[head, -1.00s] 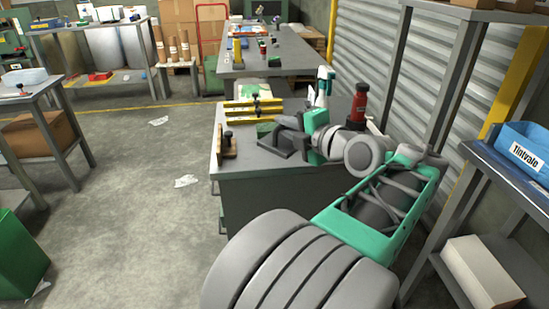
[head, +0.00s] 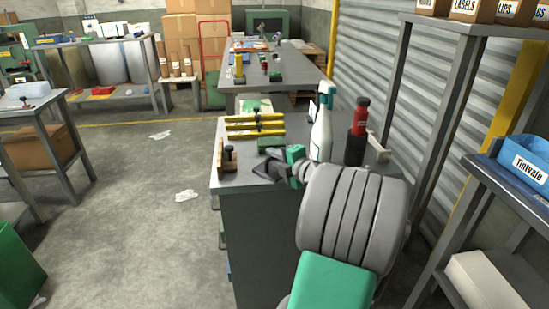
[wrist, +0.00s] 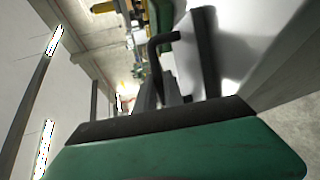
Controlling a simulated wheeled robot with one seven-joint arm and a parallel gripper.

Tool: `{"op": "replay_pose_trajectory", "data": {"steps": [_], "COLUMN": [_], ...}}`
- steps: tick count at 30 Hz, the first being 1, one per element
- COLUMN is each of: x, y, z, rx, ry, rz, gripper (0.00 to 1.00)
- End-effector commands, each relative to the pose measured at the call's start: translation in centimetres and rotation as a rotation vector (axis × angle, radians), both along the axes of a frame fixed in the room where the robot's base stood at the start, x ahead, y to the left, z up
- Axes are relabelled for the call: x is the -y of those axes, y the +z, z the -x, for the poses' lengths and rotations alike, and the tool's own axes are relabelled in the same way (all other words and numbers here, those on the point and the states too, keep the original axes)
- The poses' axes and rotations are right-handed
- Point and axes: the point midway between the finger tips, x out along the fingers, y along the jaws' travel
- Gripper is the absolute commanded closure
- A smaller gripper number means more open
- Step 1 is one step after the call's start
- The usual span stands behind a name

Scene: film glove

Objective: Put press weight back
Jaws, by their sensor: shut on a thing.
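My gripper (head: 284,171) is over the near end of the grey workbench (head: 240,184) in the head view, partly hidden by my wrist. It is shut on a dark grey thing (head: 265,170), which looks like the press weight. A dark bent handle (wrist: 158,45) shows ahead of my gripper in the wrist view. Whether the weight touches the bench top is unclear. A wooden block with a black knob (head: 229,157) stands to its left. Yellow bars (head: 252,131) with black knobs lie behind it, with a green block (head: 271,142) nearby.
A white spray bottle (head: 320,133) and a red-and-black bottle (head: 357,132) stand close to the right of my gripper. A shelf with a blue bin (head: 522,165) is at the right. A second bench (head: 280,68) stands behind. The floor at left is mostly clear.

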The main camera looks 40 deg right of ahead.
Motion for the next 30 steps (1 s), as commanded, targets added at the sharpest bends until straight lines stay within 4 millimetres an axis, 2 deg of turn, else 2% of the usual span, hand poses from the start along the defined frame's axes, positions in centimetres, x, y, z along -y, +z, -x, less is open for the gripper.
{"op": "replay_pose_trajectory", "data": {"steps": [7,8,16,25,30], "x": [0.0,0.0,0.0,0.0,-0.2], "y": [0.1,-0.1,0.0,0.4,0.9], "z": [0.0,0.0,0.0,0.1,3.3], "rx": [0.004,0.000,0.000,0.000,0.001], "ry": [0.000,0.000,0.000,0.000,-0.006], "rz": [0.004,0.001,0.000,-0.001,0.001], "gripper": [1.00,0.87,0.66,0.66,0.66]}}
